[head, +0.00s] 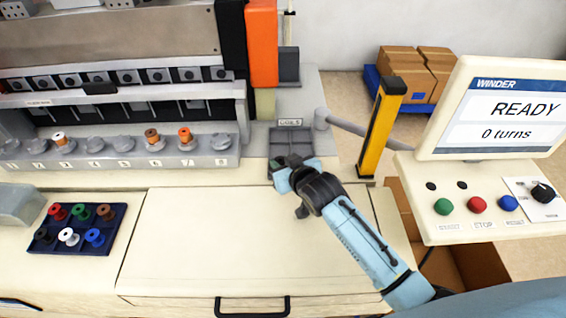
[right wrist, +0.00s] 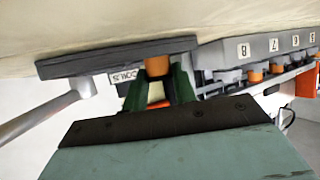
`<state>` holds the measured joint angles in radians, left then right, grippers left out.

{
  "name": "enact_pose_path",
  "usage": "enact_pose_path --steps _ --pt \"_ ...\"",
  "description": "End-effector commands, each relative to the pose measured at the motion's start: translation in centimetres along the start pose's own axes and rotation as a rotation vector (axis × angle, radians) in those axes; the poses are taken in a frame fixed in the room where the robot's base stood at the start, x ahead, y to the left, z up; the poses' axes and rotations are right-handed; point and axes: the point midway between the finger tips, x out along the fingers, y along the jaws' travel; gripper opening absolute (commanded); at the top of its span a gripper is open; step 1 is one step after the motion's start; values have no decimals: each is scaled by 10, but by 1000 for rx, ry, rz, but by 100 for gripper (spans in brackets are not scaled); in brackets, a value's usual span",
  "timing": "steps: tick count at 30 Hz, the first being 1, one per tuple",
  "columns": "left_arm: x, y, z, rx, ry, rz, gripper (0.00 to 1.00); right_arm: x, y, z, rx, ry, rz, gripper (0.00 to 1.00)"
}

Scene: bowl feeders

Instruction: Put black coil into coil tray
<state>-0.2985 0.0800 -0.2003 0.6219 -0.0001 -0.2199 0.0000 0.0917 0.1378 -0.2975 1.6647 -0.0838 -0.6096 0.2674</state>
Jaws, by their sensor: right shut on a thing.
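My right gripper (head: 284,166) is at the tray's front edge in the head view. In the right wrist view its green fingers (right wrist: 158,85) are shut on an orange-brown coil (right wrist: 157,66). The coil is right at the edge of the grey tray (right wrist: 100,62); I cannot tell whether they touch. No black coil shows clearly in the grip. My left gripper is out of view.
A numbered row of holders (head: 130,150) bears a few orange or brown coils. A dark rack (head: 75,246) with several coloured spools lies at left. A yellow post (head: 381,125) and the winder console (head: 495,135), reading READY, stand at right. The cream bench top (head: 230,240) is clear.

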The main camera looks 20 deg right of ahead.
Motion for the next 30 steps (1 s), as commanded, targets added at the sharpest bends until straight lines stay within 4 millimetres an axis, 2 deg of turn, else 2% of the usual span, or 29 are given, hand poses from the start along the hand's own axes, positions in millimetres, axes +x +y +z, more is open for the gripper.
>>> enact_pose_path --steps 6,20,21,24,26,30 --pt "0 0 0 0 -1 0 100 0 0 0 0 1 0 6" --pt "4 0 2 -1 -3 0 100 5 0 15 -1 -8 0 6" --pt "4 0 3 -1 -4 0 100 5 0 16 -1 -9 0 30" --pt "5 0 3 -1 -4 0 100 5 -1 17 -1 -10 -1 43" --pt "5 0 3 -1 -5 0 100 5 -1 17 -1 -11 -1 49" --pt "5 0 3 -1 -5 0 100 5 -2 17 -2 -11 -2 49"
